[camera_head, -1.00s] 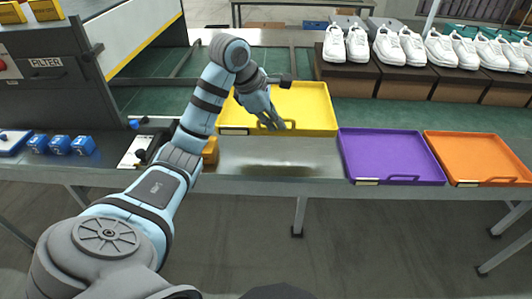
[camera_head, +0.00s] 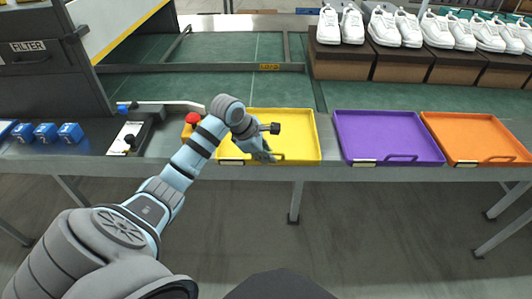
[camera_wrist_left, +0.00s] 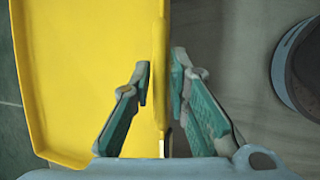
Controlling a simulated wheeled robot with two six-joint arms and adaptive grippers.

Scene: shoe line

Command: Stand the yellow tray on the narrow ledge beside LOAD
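The yellow tray (camera_head: 296,130) lies flat on the narrow grey ledge (camera_head: 330,172), left of the purple tray. My left gripper (camera_head: 265,155) is at its front wall, by the handle. In the left wrist view the fingers (camera_wrist_left: 161,88) stand apart on either side of the yellow tray's handle wall (camera_wrist_left: 159,60), with a gap showing on both sides. The gripper is open around it. A small yellow sign (camera_head: 269,67) is on the rail behind the tray; its lettering is too small to read surely. My right gripper is not in view.
The purple tray (camera_head: 388,136) and orange tray (camera_head: 474,137) lie to the right. A red button (camera_head: 193,118) on a yellow box stands close left of the yellow tray. A clipboard device (camera_head: 130,137) and blue boxes (camera_head: 69,132) are farther left. White shoes (camera_head: 396,26) stand behind on brown boxes.

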